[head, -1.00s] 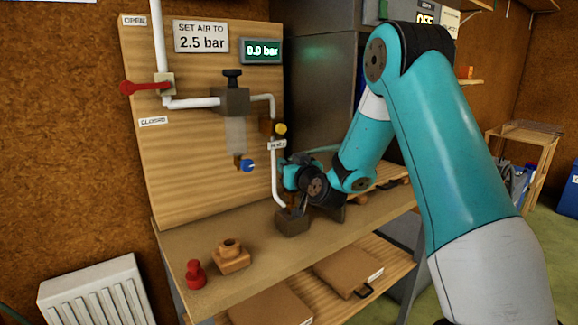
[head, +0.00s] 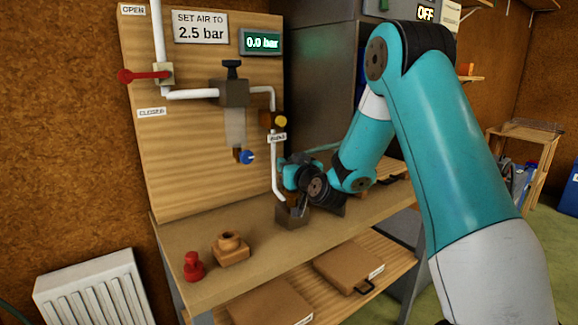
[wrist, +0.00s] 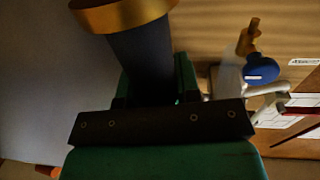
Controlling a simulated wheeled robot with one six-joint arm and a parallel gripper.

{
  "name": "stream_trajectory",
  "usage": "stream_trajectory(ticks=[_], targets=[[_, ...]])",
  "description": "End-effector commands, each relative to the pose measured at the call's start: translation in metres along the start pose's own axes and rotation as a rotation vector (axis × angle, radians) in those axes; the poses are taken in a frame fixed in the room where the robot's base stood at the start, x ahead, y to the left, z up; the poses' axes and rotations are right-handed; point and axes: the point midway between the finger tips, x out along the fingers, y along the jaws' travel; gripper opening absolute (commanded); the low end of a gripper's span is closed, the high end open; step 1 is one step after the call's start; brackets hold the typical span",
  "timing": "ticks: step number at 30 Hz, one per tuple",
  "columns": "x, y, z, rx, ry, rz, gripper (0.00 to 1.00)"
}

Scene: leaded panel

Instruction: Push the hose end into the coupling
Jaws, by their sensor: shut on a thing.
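In the wrist view, a dark cylinder with a brass-coloured ring (wrist: 125,14), which looks like the hose end, lies between my gripper's green jaws (wrist: 160,78). The jaws are shut on it. In the head view my gripper (head: 300,207) is low over the bench, beside the foot of the white pipe and a dark brown block (head: 291,218). The block may be the coupling; the gripper partly covers it. I cannot tell whether the hose end touches it, and the hose end itself is not clear in the head view.
A wooden board carries a red lever (head: 145,76), a regulator (head: 233,92), a blue knob (head: 247,157), a yellow knob (head: 280,121) and a display (head: 262,41) reading 0.0 bar. A red piece (head: 193,267) and a brown fitting (head: 230,250) stand on the bench (head: 205,290).

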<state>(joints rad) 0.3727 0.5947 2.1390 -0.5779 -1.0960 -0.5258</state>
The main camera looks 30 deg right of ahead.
Motion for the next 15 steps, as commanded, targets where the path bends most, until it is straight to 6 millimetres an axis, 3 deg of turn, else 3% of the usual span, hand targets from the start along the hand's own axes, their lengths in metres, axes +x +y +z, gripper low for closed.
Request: stream_trajectory(ticks=[10,11,14,15], targets=[[0.0001,-0.0001,0.0083,0.0,0.001,0.0,0.0],[0.0001,-0.0001,0.0068,0.0,0.001,0.0,0.38],[0.0001,-0.0001,0.0066,0.0,0.001,0.0,0.6],[0.0001,-0.0001,0.0066,0.0,0.001,0.0,0.6]])
